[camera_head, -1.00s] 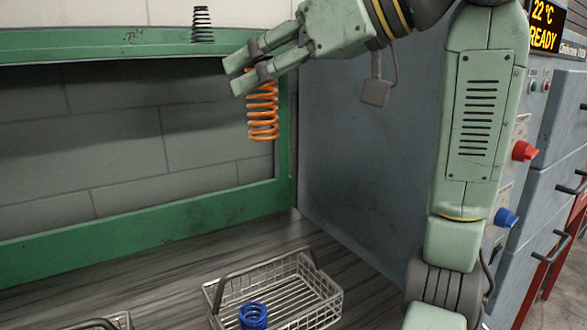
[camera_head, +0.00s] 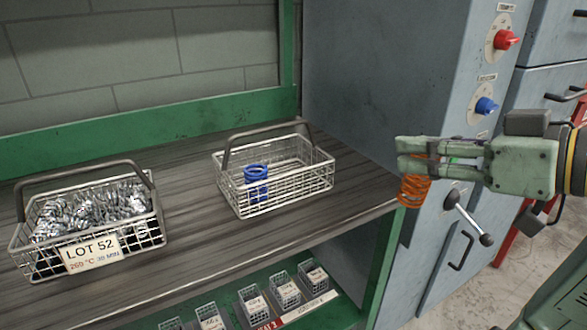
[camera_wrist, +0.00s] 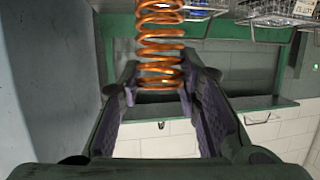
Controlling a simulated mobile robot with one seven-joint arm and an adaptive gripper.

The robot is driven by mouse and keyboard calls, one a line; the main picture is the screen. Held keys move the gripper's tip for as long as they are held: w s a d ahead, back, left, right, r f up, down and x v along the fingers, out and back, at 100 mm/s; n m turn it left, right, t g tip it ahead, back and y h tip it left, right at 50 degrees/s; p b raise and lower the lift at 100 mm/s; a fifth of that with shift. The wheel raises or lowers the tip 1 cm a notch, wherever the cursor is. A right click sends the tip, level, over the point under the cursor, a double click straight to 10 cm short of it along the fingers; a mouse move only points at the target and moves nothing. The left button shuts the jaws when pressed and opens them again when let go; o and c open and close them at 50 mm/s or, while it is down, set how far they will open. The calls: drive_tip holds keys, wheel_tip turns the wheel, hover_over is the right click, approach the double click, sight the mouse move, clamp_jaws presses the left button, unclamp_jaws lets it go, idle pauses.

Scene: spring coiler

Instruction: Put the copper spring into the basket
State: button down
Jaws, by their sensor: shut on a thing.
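My gripper (camera_head: 418,155) is shut on the copper spring (camera_head: 413,191), which hangs below the fingers just off the right end of the wooden shelf. In the wrist view the copper spring (camera_wrist: 160,45) sits between the fingertips (camera_wrist: 158,85). The basket's mesh also shows at the top of the wrist view (camera_wrist: 278,12).
A second wire basket (camera_head: 158,225) full of silvery metal pieces, tagged LOT 52, stands at the left. Small labelled baskets (camera_head: 285,291) sit on the lower shelf. A grey machine cabinet (camera_head: 400,70) with knobs and a lever (camera_head: 470,218) stands behind my gripper.

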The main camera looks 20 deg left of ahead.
drive_tip(key=w+a+f+t+y+p, duration=0.1)
drive_tip(key=w+a, duration=0.3)
drive_tip(key=a, duration=0.4)
drive_tip(key=w+a+y+p, duration=0.1)
drive_tip(key=w+a, duration=0.4)
drive_tip(key=a, duration=0.4)
drive_tip(key=f, duration=0.2)
drive_tip(key=a+f, duration=0.1)
drive_tip(key=f, duration=0.1)
drive_tip(key=w+a+f, duration=0.1)
drive_tip(key=f, duration=0.1)
drive_tip(key=shift+f+b, duration=0.2)
drive_tip(key=shift+b, duration=0.1)
drive_tip(key=shift+w+a+f+g+h+p, duration=0.25)
drive_tip(key=shift+a+g+h+p, duration=0.15)
drive_tip(key=shift+h+p, duration=0.35)
drive_tip(key=shift+w+a+f+g+h+p, duration=0.2)
drive_tip(key=shift+a+g+h+p, duration=0.2)
drive_tip(key=shift+h+p, duration=0.3)
drive_tip(key=shift+f, duration=0.1)
